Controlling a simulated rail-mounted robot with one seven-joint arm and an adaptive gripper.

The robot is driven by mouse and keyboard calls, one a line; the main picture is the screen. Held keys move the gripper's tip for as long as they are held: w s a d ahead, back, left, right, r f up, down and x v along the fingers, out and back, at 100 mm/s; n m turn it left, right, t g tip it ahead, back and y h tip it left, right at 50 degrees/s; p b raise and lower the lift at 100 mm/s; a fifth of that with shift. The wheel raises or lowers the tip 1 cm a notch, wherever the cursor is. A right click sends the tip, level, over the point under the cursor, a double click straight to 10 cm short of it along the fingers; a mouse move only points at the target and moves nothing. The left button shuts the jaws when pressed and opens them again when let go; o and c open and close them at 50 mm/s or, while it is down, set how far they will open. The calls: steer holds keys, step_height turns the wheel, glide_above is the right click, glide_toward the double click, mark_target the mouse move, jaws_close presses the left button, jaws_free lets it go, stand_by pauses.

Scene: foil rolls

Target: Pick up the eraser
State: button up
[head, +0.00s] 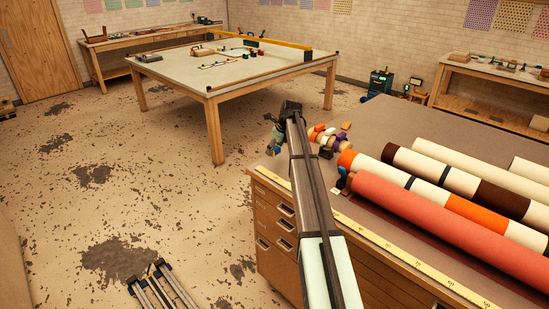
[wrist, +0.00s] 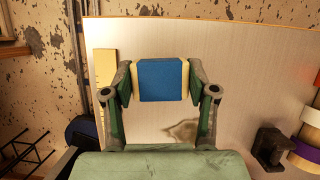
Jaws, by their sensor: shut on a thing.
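The eraser (wrist: 160,80) is a block with a blue sleeve and cream ends. In the wrist view it sits between the two fingertips of my gripper (wrist: 160,84), which press on its cream ends. My gripper is shut on it. The surface of the bench shows behind it, and I cannot tell how high it is held.
Several long rolls (head: 440,205) lie on the drawer bench at right, with a yellow ruler (head: 400,255) along its front edge. Small coloured items (head: 328,137) lie near the gripper. A dark block (wrist: 270,146) stands at right in the wrist view. Another table (head: 230,80) stands behind.

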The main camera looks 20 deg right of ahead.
step_height(320, 180, up, 15)
steer(key=b, duration=0.3)
steer(key=shift+r, duration=0.2)
